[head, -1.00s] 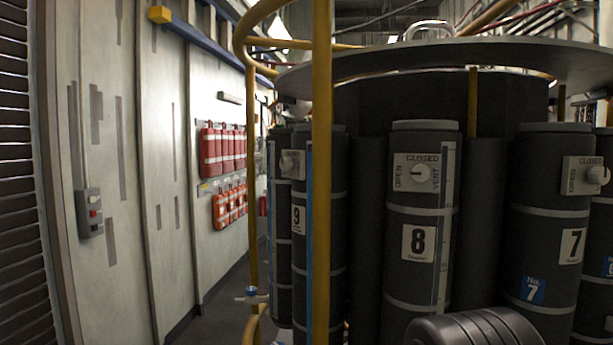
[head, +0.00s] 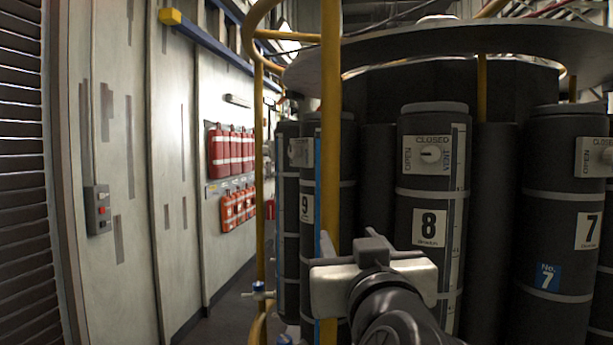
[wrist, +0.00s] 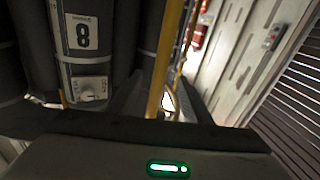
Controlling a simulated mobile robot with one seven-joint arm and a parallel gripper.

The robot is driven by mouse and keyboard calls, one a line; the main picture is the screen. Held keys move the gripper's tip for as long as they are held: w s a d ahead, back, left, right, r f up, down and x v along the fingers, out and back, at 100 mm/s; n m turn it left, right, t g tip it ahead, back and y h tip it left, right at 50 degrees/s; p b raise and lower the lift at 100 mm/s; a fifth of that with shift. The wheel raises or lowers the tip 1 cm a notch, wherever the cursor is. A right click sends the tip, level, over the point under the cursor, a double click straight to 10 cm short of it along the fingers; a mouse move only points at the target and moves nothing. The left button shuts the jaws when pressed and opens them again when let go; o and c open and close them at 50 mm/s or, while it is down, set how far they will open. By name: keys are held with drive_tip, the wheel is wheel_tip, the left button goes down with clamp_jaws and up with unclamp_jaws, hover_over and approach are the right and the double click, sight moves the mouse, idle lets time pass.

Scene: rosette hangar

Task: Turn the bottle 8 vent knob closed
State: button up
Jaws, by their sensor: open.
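Bottle 8 (head: 428,275) is a dark upright cylinder with a white "8" label, right of centre in the head view. Its vent knob (head: 431,155) is a small round white dial on a plate marked CLOSED above, OPEN at left and VENT at right. The dial's exact pointing is too small to tell. My gripper (head: 372,250) is open, in front of and below the knob, to its left in the picture. In the wrist view bottle 8's knob (wrist: 88,88) appears upside down, left of my gripper (wrist: 160,95).
A yellow upright rail (head: 331,120) stands close behind and left of my gripper. Bottle 9 (head: 307,235) is left of bottle 8, bottle 7 (head: 560,215) right. A round grey plate (head: 480,42) overhangs the bottles. The aisle at left is clear beside the wall.

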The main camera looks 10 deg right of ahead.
sight(431, 154)
drive_tip(key=s+d+r+m+h+b, duration=0.2)
drive_tip(key=s+d+r+m+h, duration=0.35)
drive_tip(key=d+h, duration=0.45)
drive_tip(key=shift+m+t+h, duration=0.3)
drive_tip(key=shift+m, duration=0.05)
drive_tip(key=x, duration=0.5)
drive_tip(key=a+p+x, duration=0.1)
drive_tip(key=x, duration=0.5)
drive_tip(key=p+x, duration=0.1)
drive_tip(key=x, duration=0.5)
drive_tip(key=shift+w+a+r, duration=0.1)
drive_tip(key=shift+w+r, duration=0.05)
drive_tip(key=shift+w, duration=0.35)
drive_tip(key=c, duration=1.1)
